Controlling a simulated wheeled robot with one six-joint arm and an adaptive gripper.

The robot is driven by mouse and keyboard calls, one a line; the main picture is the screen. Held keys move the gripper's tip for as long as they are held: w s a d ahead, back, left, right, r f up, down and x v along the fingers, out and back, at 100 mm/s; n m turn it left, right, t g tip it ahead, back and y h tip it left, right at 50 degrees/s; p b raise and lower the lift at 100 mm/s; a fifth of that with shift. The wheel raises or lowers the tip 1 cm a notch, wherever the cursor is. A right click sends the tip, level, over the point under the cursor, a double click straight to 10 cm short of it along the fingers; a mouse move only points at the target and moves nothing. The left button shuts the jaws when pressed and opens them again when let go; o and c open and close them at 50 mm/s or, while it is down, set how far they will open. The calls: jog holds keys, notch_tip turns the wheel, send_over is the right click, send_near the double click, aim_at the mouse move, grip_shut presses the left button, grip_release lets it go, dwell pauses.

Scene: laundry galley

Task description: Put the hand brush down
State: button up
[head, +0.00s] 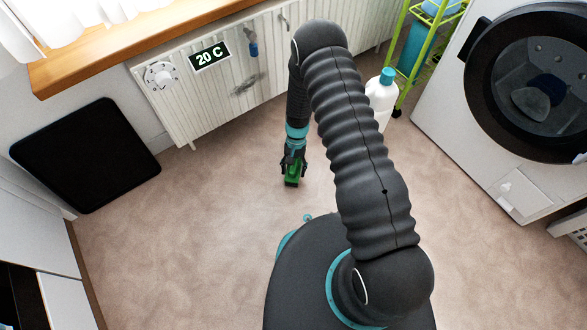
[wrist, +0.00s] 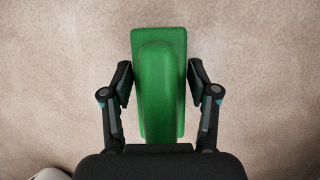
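The hand brush is green, with a rounded handle along its top. It shows large in the middle of the wrist view (wrist: 160,85) and small at the end of my arm in the head view (head: 291,181). My gripper (wrist: 160,72) has one finger at each long side of the brush, and the fingertips meet its edges, so it looks shut on the brush. In the head view my gripper (head: 293,165) points down over the floor. The underside of the brush is hidden, and I cannot tell whether it touches the floor.
Bare beige floor (head: 190,235) surrounds the brush. A white radiator (head: 190,95) stands behind it. A white bottle with a teal cap (head: 381,95) and a green rack (head: 405,70) are at the back right. A washing machine (head: 450,105) is at right, a black panel (head: 85,155) at left.

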jog(key=shift+o, duration=0.8)
jog(key=shift+r, duration=0.2)
jog(key=p+v, duration=0.1)
jog(key=v, duration=1.1)
jog(key=shift+r, duration=0.15)
